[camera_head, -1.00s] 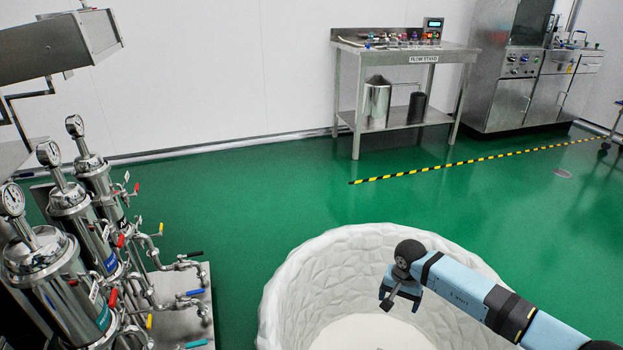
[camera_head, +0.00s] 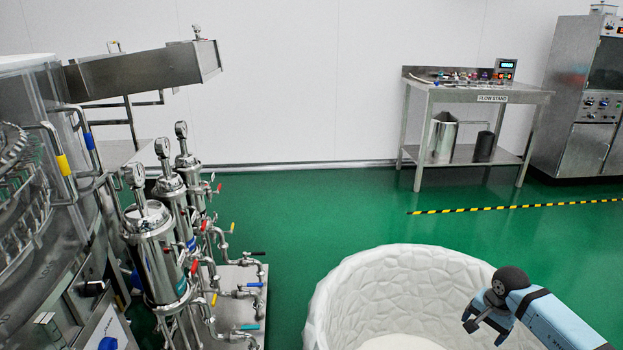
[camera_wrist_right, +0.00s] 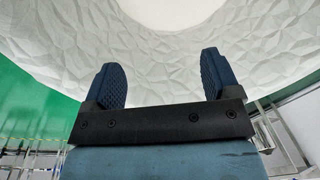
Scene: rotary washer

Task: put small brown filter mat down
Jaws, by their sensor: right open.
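I see no brown filter mat in either view. My right gripper (camera_head: 478,322) is over the right part of a large white faceted tub (camera_head: 345,295). In the right wrist view my right gripper (camera_wrist_right: 160,78) has its two dark blue ribbed fingers wide apart with nothing between them. The tub's faceted wall (camera_wrist_right: 165,55) shows beyond the fingers. The part of the tub behind my right arm is hidden. My left gripper is not in view.
A steel round washer (camera_head: 35,260) stands at the left edge. Next to it are steel filter housings (camera_head: 160,260) with gauges and coloured valves. A flow stand table (camera_head: 470,90) is at the back right. Green floor (camera_head: 300,215) is clear between them.

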